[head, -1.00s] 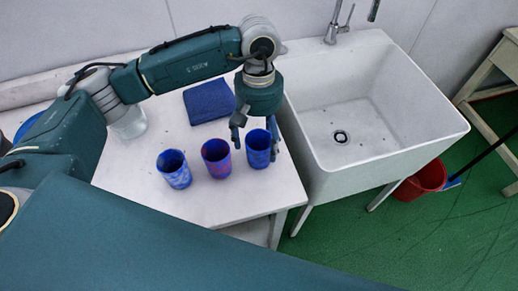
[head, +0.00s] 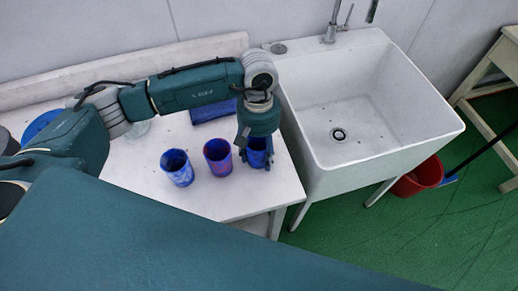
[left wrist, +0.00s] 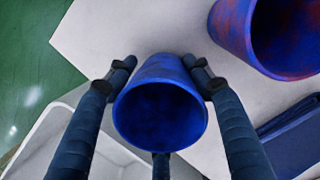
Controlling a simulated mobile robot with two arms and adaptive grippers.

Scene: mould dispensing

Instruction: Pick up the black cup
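No cup in view looks plainly black. Three cups stand upright in a row on the white table (head: 240,205). The left cup is blue with paler patches (head: 177,168). The middle cup is blue and red (head: 218,158); it also shows at the upper right in the left wrist view (left wrist: 235,30). The right cup is dark blue (head: 257,155) and sits centrally in the left wrist view (left wrist: 160,112). My left gripper (head: 256,167) points down around this right cup, its fingers on either side, close to the wall. It looks open; contact is unclear. My right gripper is not in view.
A white sink (head: 385,150) adjoins the table's right side. A folded blue cloth (head: 212,110) lies behind the cups, partly hidden by my arm. A clear container (head: 138,128) stands farther left, mostly behind my arm. A red bucket (head: 420,178) is on the green floor.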

